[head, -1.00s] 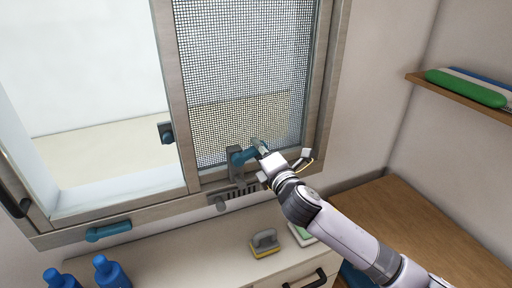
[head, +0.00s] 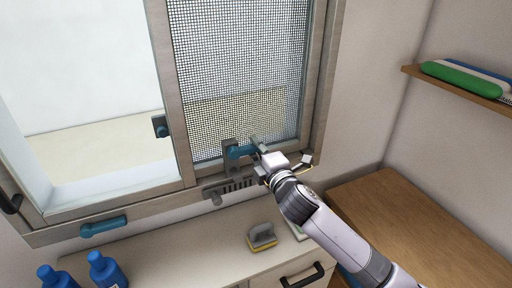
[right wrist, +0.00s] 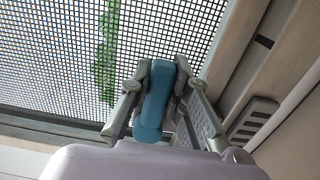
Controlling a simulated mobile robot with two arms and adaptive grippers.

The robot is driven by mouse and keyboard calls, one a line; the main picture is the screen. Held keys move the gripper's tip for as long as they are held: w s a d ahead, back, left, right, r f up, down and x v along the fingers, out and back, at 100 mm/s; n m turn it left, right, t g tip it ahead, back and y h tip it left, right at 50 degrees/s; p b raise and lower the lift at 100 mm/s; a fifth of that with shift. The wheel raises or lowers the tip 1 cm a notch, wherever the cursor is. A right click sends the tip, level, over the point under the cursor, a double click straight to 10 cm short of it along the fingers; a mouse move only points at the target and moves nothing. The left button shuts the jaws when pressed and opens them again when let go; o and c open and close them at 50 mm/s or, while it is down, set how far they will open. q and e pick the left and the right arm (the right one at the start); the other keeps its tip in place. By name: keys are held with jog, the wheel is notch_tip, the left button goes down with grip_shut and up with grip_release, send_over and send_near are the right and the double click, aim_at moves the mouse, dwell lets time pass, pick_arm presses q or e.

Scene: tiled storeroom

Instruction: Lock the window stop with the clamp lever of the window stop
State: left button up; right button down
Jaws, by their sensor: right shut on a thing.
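The window stop (head: 229,166) is a grey bracket on the lower window frame, beside the mesh screen. Its teal clamp lever (head: 238,152) points right from the bracket, close to level. My right gripper (head: 257,149) is at the lever's free end. In the right wrist view, the teal lever (right wrist: 155,100) sits between the two grey fingers of my right gripper (right wrist: 160,85), which are shut on it. The far end of the lever is partly hidden by the gripper in the head view. My left gripper is not in view.
A teal handle (head: 103,226) is on the frame at lower left. A wooden shelf (head: 460,90) juts from the right wall.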

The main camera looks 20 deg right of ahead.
jog(key=shift+f, duration=0.1)
jog(key=c, duration=1.5)
grip_release()
jog(key=s, duration=0.8)
jog(key=s+d, duration=0.1)
jog(key=s, duration=0.3)
